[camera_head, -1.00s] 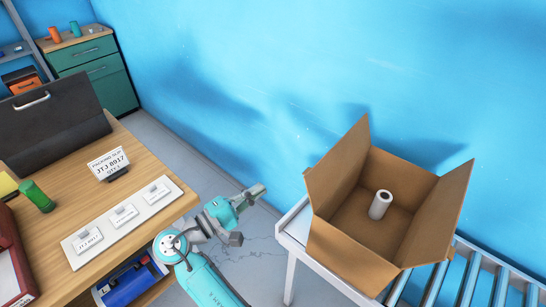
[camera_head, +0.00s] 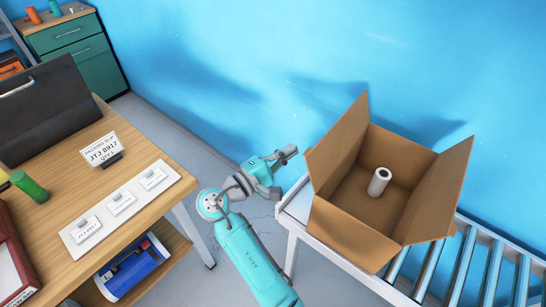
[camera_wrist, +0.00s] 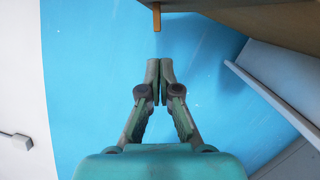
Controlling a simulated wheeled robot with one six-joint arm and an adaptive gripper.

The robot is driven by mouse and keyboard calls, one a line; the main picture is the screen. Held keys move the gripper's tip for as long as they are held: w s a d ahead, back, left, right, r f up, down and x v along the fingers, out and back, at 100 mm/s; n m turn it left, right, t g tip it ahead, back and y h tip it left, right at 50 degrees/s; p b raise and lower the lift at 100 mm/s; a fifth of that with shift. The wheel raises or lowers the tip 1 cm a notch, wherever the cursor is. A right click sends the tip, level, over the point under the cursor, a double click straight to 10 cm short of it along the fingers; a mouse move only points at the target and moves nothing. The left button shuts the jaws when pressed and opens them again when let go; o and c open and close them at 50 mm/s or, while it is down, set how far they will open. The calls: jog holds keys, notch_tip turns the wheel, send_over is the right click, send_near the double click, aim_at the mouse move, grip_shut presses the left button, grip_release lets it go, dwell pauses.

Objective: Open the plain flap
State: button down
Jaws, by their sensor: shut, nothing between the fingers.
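An open cardboard box (camera_head: 350,225) stands on the conveyor at the right. Its left flap (camera_head: 338,140) and right flap (camera_head: 442,190) stand up and lean outward. I cannot tell which flap is the plain one.
The roller conveyor (camera_head: 430,268) runs below the box to the right. A wooden desk (camera_head: 150,225) at the left carries a packing-slip sign (camera_head: 101,151), a label board and a green cylinder (camera_head: 29,187). The blue wall (camera_head: 300,60) is behind.

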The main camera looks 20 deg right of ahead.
jog(key=shift+s+d+r, duration=0.25)
jog(key=shift+s+d, duration=0.1)
jog(key=shift+s, duration=0.1)
jog(key=shift+s+d+r, duration=0.2)
jog(key=shift+s+d, duration=0.15)
jog(key=shift+s, duration=0.1)
jog(key=m, duration=0.1)
jog(key=s+d+r+m, duration=0.1)
jog(key=shift+s+d+r+m+y, duration=0.1)
jog(key=shift+s+r+m+y, duration=0.15)
jog(key=shift+r+m+y, duration=0.05)
